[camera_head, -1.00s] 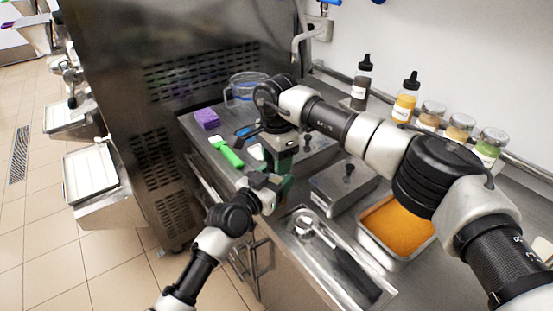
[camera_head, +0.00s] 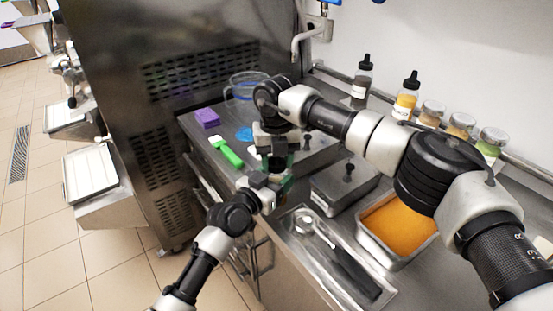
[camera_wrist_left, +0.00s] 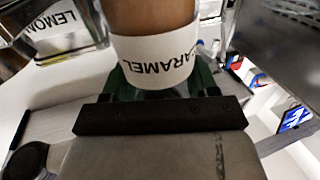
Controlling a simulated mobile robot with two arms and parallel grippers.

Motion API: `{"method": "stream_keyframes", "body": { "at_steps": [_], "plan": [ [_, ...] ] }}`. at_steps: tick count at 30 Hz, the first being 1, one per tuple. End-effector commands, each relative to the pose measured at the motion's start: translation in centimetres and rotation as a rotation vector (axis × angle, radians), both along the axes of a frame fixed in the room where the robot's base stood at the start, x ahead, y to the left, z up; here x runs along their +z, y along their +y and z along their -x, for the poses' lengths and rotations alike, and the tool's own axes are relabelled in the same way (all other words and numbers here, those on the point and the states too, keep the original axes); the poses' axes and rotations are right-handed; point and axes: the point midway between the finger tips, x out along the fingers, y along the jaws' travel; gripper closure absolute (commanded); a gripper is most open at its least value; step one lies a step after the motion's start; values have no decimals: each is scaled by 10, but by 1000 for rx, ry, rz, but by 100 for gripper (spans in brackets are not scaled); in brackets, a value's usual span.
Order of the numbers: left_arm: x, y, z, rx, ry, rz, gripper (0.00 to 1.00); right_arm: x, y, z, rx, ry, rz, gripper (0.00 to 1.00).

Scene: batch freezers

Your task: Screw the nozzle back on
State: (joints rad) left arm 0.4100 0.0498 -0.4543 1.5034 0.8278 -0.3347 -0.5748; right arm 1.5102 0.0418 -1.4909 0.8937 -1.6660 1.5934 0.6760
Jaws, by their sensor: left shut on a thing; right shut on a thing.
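My left gripper (camera_head: 275,184) is shut on the caramel bottle (camera_wrist_left: 160,60), whose brown body and white CARAMEL label fill the top of the left wrist view. In the head view the grippers largely hide this bottle. My right gripper (camera_head: 276,150) is shut directly above my left gripper, pointing down at the bottle's top. The nozzle is hidden in its fingers. I cannot tell how the nozzle sits on the bottle's neck.
A green-handled tool (camera_head: 229,154), a purple block (camera_head: 207,118) and a blue round thing (camera_head: 245,133) lie on the counter. A tray with a scoop (camera_head: 335,262) and an orange-filled pan (camera_head: 398,227) are at the right. Bottles (camera_head: 405,100) and jars line the wall.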

Motion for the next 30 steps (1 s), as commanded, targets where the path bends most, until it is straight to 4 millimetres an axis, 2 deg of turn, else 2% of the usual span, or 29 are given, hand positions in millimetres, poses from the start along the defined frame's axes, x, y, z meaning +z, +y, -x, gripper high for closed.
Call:
{"method": "stream_keyframes", "body": {
  "at_steps": [2, 3, 8, 16, 20, 30],
  "plan": [
    [0, -1, 0, -1, 0, -1, 100, 0, 0, -1, 0, -3, -1, 83],
    [0, -1, 0, -1, 0, -1, 100, 0, 0, -1, 1, -3, -1, 48],
    [0, -1, 0, -1, 1, -1, 100, 0, 0, 0, 2, -2, 0, 25],
    [0, 0, 0, -1, 1, -1, 100, 1, 0, 0, 3, -1, 0, 25],
    [0, 0, 0, -1, 1, -1, 100, 11, 0, -1, 3, -3, -2, 25],
    [-1, 0, 0, -1, 1, -1, 100, 80, 0, -1, 2, -5, -1, 25]
  ]
}}
